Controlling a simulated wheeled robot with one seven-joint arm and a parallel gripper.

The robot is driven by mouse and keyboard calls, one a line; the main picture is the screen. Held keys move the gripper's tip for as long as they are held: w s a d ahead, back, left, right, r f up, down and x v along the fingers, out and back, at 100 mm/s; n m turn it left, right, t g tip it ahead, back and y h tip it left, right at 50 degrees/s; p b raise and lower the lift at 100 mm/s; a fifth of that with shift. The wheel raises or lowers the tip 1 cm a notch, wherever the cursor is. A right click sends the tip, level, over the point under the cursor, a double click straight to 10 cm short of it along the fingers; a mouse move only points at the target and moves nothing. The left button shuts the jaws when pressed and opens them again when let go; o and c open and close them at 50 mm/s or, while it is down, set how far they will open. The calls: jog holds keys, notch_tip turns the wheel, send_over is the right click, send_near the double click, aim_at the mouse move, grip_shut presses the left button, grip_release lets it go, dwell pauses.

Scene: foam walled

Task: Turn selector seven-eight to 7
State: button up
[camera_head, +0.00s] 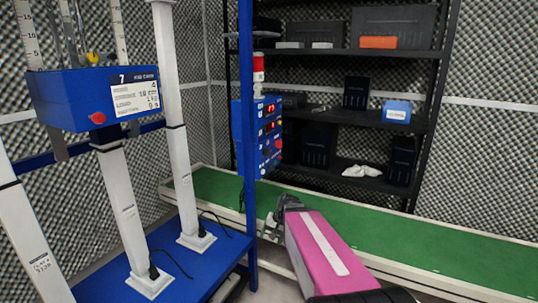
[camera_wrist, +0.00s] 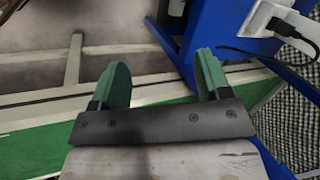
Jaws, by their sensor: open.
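A blue control box (camera_head: 269,135) with red lit displays, small knobs and a red button is fixed to the blue upright post. Its panel faces right. The marks on the knobs are too small to read, so I cannot tell which is selector seven-eight or where it points. My gripper (camera_head: 272,222) is low in front of the green belt, below and slightly right of the box, touching none of its controls. In the wrist view my gripper (camera_wrist: 162,62) has its two green fingers apart with nothing between them. The control panel is not in the wrist view.
A blue test stand (camera_head: 95,95) labelled 7 stands at left on white columns above a blue base (camera_head: 195,262). A green conveyor (camera_head: 400,240) runs behind my arm. Dark shelves (camera_head: 380,180) with boxes stand behind. A red-topped lamp (camera_head: 258,68) rises above the box.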

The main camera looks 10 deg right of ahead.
jog(key=w+d+r+m+t+y, duration=0.1)
jog(key=w+r+m+t+y, duration=0.15)
jog(key=w+r, duration=0.35)
jog(key=m+t+y, duration=0.8)
send_near(268, 152)
jog(key=x, duration=0.9)
jog(key=shift+w+d+f, duration=0.15)
jog(key=shift+w, duration=0.1)
jog(key=shift+h, duration=0.25)
jog(key=shift+c, duration=0.3)
jog(key=c, duration=0.9)
